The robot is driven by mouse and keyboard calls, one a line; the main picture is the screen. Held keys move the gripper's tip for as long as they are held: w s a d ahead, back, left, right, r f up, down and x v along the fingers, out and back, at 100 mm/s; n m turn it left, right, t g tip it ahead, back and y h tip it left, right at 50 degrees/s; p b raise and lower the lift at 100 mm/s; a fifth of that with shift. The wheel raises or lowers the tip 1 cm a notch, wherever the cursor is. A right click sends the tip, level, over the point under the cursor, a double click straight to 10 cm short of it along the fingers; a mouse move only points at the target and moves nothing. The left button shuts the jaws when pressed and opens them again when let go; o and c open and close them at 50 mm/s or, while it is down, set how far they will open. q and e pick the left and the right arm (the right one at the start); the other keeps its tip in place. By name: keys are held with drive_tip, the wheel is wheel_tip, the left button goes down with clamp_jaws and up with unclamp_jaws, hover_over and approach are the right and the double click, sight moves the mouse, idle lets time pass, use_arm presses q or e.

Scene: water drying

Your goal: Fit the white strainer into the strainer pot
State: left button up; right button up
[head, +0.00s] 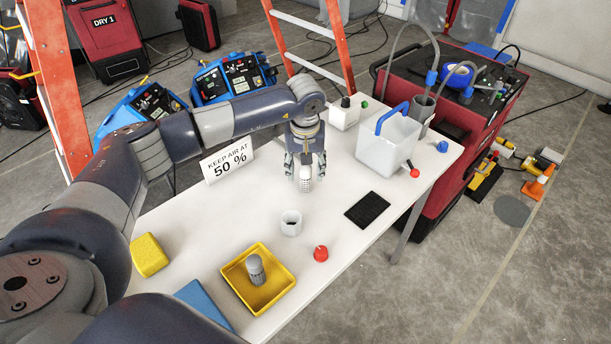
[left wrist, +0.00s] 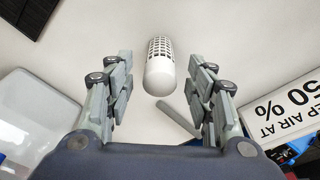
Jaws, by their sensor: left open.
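The white strainer (head: 305,183) has a smooth rounded top and a gridded lower part, and appears upright at the table's middle. My left gripper (head: 305,166) is open just above it, fingers pointing down. In the left wrist view the strainer (left wrist: 160,66) shows between and slightly beyond the spread fingers (left wrist: 160,80), with gaps on both sides. A small white open-topped pot (head: 291,226), seemingly the strainer pot, stands nearer the front, apart from the strainer. My right gripper is out of view.
A yellow tray (head: 236,273) holds a grey cylinder (head: 256,270). Bare tabletop surrounds the pot.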

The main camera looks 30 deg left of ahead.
use_arm(q)
drive_tip(key=c, duration=0.4)
clamp_jaws()
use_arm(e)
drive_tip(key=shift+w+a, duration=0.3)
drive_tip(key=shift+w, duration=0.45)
use_arm(q)
drive_tip(key=shift+r, duration=0.1)
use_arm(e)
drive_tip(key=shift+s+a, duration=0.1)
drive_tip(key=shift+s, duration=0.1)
